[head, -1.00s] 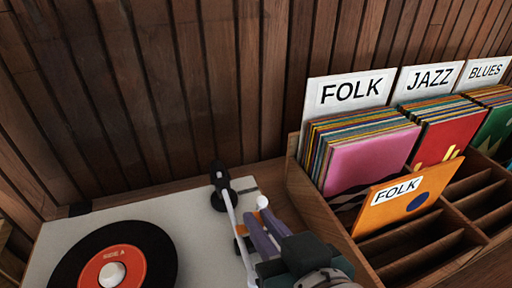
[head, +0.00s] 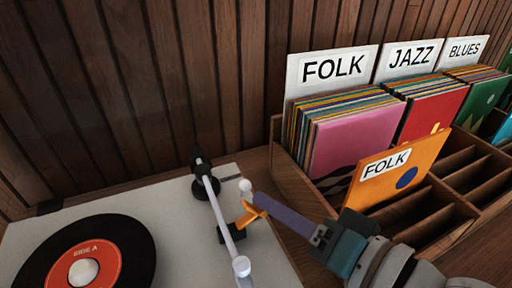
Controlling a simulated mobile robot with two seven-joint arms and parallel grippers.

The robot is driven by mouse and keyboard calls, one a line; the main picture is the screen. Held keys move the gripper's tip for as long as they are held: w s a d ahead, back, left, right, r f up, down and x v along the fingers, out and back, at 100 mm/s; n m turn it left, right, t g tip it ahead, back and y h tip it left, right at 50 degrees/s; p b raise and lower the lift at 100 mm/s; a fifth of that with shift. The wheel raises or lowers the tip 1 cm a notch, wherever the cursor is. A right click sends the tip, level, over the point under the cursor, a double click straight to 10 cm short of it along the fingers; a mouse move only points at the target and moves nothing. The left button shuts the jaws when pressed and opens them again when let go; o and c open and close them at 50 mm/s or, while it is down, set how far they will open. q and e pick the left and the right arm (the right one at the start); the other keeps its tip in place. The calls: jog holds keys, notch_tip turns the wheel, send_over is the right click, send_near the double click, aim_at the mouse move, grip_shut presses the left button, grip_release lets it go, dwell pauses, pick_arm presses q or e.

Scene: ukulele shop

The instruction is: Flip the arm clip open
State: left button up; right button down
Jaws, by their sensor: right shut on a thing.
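The record player's pale tonearm (head: 222,215) runs from a dark pivot (head: 201,172) toward the front of the deck. The arm clip (head: 229,233) is a small dark block at the tonearm, partly hidden by my gripper. My right gripper (head: 250,213) has purple fingers with orange tips. It comes in from the lower right and its tips are closed at the clip, beside the tonearm. The fine detail of the grip is too small to see. My left gripper is out of view.
A black record (head: 130,250) with a red label lies on the pale deck (head: 170,210). A white knob (head: 245,187) stands just behind my fingertips. A wooden record crate (head: 292,190) with FOLK, JAZZ and BLUES signs stands at the right, near my right arm.

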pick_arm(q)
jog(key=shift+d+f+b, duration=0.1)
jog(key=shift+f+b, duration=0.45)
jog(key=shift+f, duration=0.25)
pick_arm(e)
jog(key=shift+d+f+m+y, duration=0.15)
jog(key=shift+f+m+y, duration=0.15)
jog(key=shift+m, duration=0.2)
jog(key=c, duration=0.9)
grip_release()
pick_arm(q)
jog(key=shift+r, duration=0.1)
pick_arm(e)
jog(key=shift+s+d+r, duration=0.1)
jog(key=shift+s+d, duration=0.15)
pick_arm(q)
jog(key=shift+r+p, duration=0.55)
jog(key=shift+p, duration=0.1)
pick_arm(e)
jog(key=v, duration=0.9)
jog(key=shift+s, duration=0.1)
